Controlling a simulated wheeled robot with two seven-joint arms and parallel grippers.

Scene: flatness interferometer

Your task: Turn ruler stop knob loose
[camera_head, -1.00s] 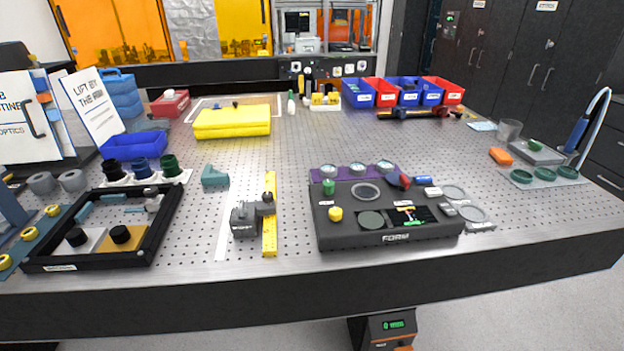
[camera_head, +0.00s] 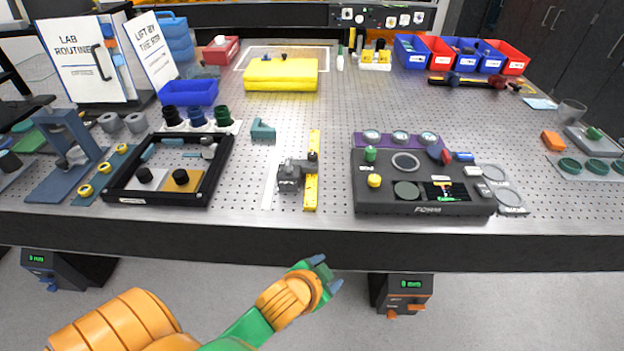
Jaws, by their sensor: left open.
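The yellow ruler (camera_head: 312,190) lies on the perforated table, running front to back left of the black instrument. A dark stop block (camera_head: 289,174) sits against the ruler's left side. A small dark knob (camera_head: 312,157) shows on the ruler beside the block; its details are too small to tell. My left gripper (camera_head: 324,272) is in front of the table's front edge, below and apart from the ruler, with its dark fingers open and empty. My right gripper is not in view.
The black instrument (camera_head: 420,208) with knobs and a screen stands to the right of the ruler. A black-framed tray (camera_head: 222,172) stands to the left. A yellow case (camera_head: 281,75) lies behind.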

